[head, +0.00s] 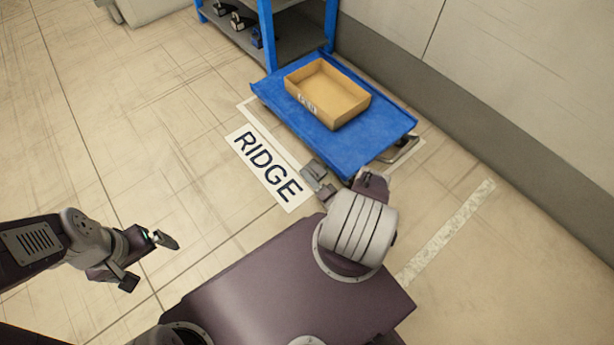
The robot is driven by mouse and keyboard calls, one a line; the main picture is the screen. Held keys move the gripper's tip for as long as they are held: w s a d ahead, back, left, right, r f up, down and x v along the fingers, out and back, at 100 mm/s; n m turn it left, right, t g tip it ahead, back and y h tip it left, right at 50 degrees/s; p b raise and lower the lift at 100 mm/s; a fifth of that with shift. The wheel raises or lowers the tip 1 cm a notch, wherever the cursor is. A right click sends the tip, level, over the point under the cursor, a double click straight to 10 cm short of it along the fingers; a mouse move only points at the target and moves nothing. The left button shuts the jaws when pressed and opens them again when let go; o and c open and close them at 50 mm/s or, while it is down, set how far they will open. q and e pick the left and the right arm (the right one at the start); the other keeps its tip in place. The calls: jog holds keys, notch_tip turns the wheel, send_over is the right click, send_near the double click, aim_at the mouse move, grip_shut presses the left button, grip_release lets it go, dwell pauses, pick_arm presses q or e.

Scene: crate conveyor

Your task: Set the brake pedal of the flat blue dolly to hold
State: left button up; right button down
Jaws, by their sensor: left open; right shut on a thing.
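The flat blue dolly (365,143) stands low on the floor at upper middle right, next to the blue rack. A dark metal bar-like part (404,148) sticks out low at its right end; I cannot tell whether it is the brake pedal or how it is set. My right gripper (319,180) is down at the dolly's near corner, its grey fingers just left of that corner. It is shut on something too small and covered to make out. My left gripper (149,262) is open and empty over bare floor at lower left, well away from the dolly.
An open cardboard box (350,107) sits on the dolly. A blue rack (268,35) with small items stands behind it. A floor label reading RIDGE (268,172) lies along the dolly's left side. A wall (500,95) runs along the right. The left floor is clear.

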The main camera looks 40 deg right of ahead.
jog(key=c, duration=1.5)
grip_release()
jog(key=shift+s, duration=0.1)
jog(key=shift+s+d, duration=0.1)
jog(key=shift+s, duration=0.1)
jog(key=s, duration=0.2)
jog(key=s+p, duration=0.1)
jog(key=s, duration=0.2)
jog(key=s+p, duration=0.1)
jog(key=s, duration=0.1)
jog(key=shift+s+d, duration=0.2)
jog(key=shift+d, duration=0.1)
jog(key=shift+s+p, duration=0.35)
jog(key=shift+s, duration=0.3)
